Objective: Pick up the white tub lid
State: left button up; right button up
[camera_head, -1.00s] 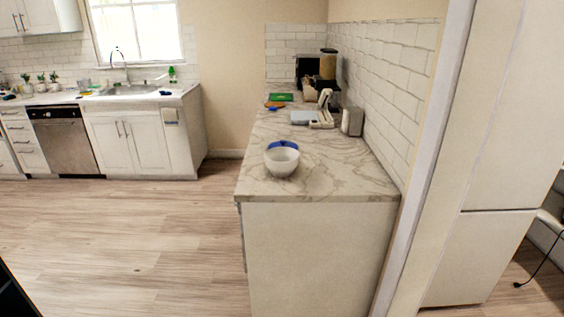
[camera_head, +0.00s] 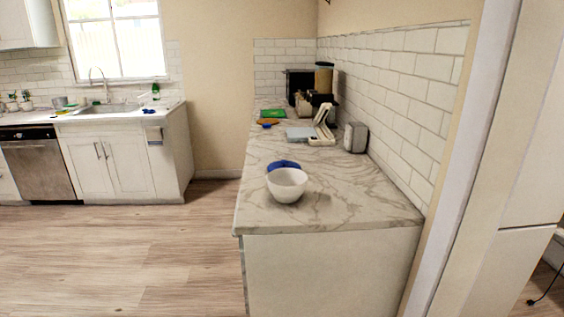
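I cannot pick out a white tub lid for certain in the head view. A white bowl (camera_head: 287,186) stands upright near the front end of the marble counter (camera_head: 330,208). A blue round item (camera_head: 283,164) sits just behind the bowl and is partly hidden by it. A flat pale item (camera_head: 299,134) lies farther back, beside an open cream appliance (camera_head: 322,130). Neither of my grippers is in view.
A grey-white appliance (camera_head: 355,137) stands by the tiled wall. A green item (camera_head: 271,114) and an orange-and-blue item (camera_head: 267,123) lie farther back. A sink counter (camera_head: 85,117) is at the left. Wood floor (camera_head: 110,250) is open left of the marble counter.

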aim_at(284, 165)
jog(key=i+j+z, duration=0.1)
jog(key=i+j, duration=0.35)
jog(key=i+j+z, duration=0.15)
jog(key=i+j, duration=0.25)
jog(key=j, duration=0.15)
jog(key=i+j+z, duration=0.1)
jog(key=i+j, duration=0.3)
jog(key=j, duration=0.2)
